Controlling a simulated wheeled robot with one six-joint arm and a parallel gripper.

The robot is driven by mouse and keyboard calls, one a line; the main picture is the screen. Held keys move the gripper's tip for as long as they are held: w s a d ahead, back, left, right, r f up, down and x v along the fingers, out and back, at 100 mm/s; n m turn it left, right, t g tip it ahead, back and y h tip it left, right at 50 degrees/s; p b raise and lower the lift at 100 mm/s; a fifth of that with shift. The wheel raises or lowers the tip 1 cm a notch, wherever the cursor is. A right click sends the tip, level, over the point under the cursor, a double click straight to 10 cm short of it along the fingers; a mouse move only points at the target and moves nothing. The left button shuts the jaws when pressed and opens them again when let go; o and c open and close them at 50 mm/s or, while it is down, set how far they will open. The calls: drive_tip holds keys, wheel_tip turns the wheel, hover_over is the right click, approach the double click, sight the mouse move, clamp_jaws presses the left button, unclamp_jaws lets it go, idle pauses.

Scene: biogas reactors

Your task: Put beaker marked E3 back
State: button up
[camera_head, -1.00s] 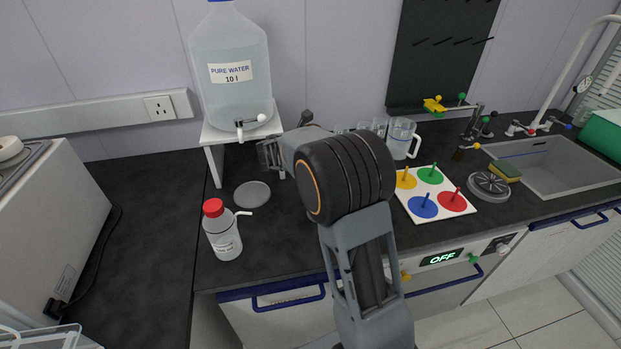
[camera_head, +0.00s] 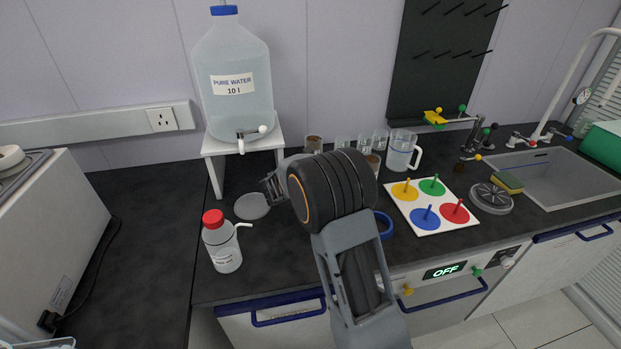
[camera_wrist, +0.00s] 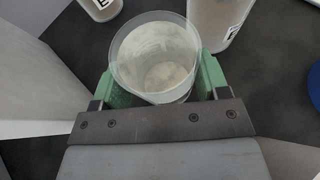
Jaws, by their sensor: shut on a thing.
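In the wrist view my gripper (camera_wrist: 160,82) has its green fingers on both sides of a clear glass beaker (camera_wrist: 157,50) and is shut on it. I look down into its open top; the inside looks pale grey and no marking shows on it. In the head view my gripper (camera_head: 273,186) is partly hidden behind my own wrist, near the water stand, and the held beaker cannot be made out. Two labelled beakers stand close by in the wrist view, one at upper left (camera_wrist: 99,5) and one at upper right (camera_wrist: 212,22). Their labels are cut off.
A small beaker with brown content (camera_head: 313,144) and several glasses (camera_head: 343,145) stand along the wall. Right of them are a jug (camera_head: 401,152) and a colour board (camera_head: 432,205). A wash bottle (camera_head: 221,245), a grey disc (camera_head: 251,206) and the water stand (camera_head: 213,149) are left.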

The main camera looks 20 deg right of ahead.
drive_tip(key=shift+f, duration=0.15)
drive_tip(key=o, duration=1)
drive_tip(key=shift+a+r, duration=0.1)
drive_tip(key=shift+r, duration=0.2)
drive_tip(key=v, duration=1.1)
drive_tip(key=shift+s+a, duration=0.25)
drive_tip(key=shift+r, duration=0.1)
